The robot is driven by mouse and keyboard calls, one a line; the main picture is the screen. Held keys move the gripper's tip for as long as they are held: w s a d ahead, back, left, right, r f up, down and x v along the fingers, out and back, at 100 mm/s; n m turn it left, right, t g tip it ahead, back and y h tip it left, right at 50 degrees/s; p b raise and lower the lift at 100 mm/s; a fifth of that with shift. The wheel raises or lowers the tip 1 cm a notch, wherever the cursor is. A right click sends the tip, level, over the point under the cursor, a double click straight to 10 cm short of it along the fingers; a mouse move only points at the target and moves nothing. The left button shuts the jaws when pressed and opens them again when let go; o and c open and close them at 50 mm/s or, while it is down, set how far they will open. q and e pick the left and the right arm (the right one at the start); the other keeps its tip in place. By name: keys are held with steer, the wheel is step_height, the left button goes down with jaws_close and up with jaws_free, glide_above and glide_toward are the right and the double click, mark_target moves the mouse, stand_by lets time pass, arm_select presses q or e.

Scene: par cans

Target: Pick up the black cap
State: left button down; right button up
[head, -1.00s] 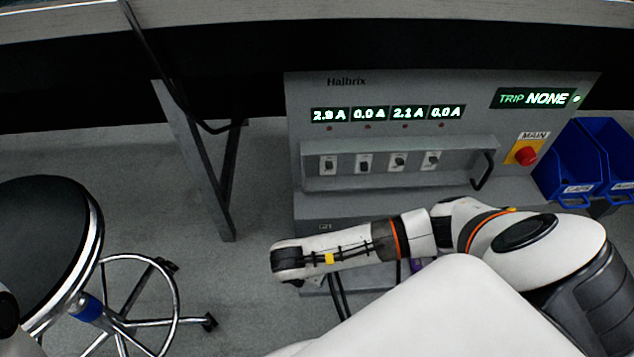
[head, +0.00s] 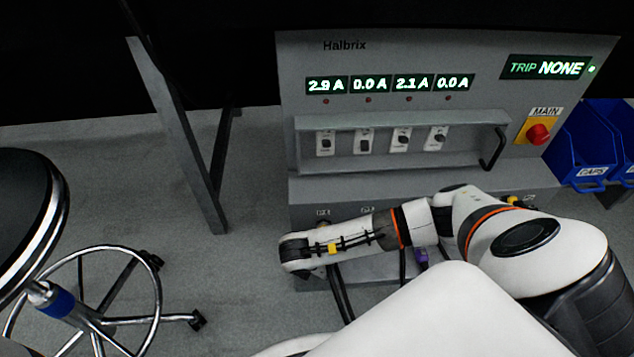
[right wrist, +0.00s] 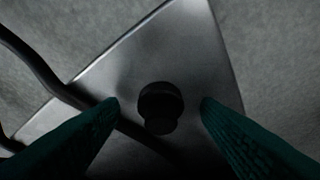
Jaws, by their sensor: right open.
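The black cap (right wrist: 160,98) shows in the right wrist view as a dark round knob with a narrower part below it, on a grey metal plate (right wrist: 190,45). My right gripper (right wrist: 159,104) is open, with one teal finger on either side of the cap and a gap to it on both sides. In the head view my right arm reaches across the front of the panel's base; its fingers and the cap are hidden there. My left gripper is not in view.
A dark cable (right wrist: 40,65) runs beside and across the plate. The grey Halbrix panel (head: 400,55) has a bar handle (head: 493,150), switches and a red main knob (head: 538,134). Blue bins (head: 580,150) stand at right, a black stool (head: 25,215) at left.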

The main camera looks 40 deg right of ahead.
steer(key=c, duration=1.1)
